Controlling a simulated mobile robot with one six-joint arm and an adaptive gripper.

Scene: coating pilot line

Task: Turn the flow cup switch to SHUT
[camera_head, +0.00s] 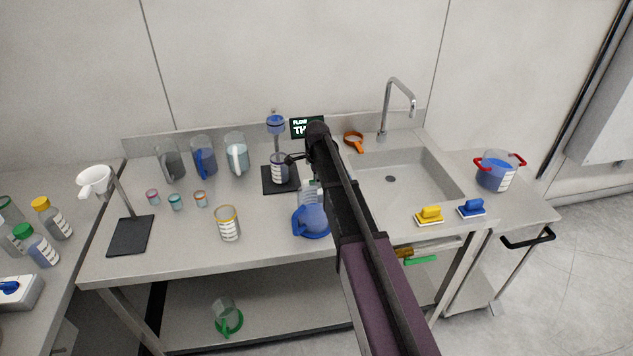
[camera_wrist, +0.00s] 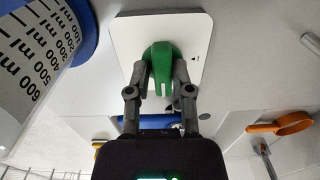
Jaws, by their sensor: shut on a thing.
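In the wrist view a green switch knob (camera_wrist: 161,62) stands on a white plate (camera_wrist: 128,38) with a small dark mark at its right. My gripper (camera_wrist: 162,82) has its two fingers on either side of the knob and is shut on it. A short white line shows on the knob's near end. No SHUT label is readable. In the head view my arm covers most of the switch and my gripper. The blue flow cup (camera_head: 276,122) sits on its stand, above a labelled beaker (camera_head: 279,170).
A blue measuring jug (camera_head: 311,222) stands close to the gripper, also large at left in the wrist view (camera_wrist: 40,70). An orange ring-shaped item (camera_head: 354,141) lies by the sink (camera_head: 405,178). Several jugs stand along the back left. A yellow-rimmed beaker (camera_head: 228,224) stands front left.

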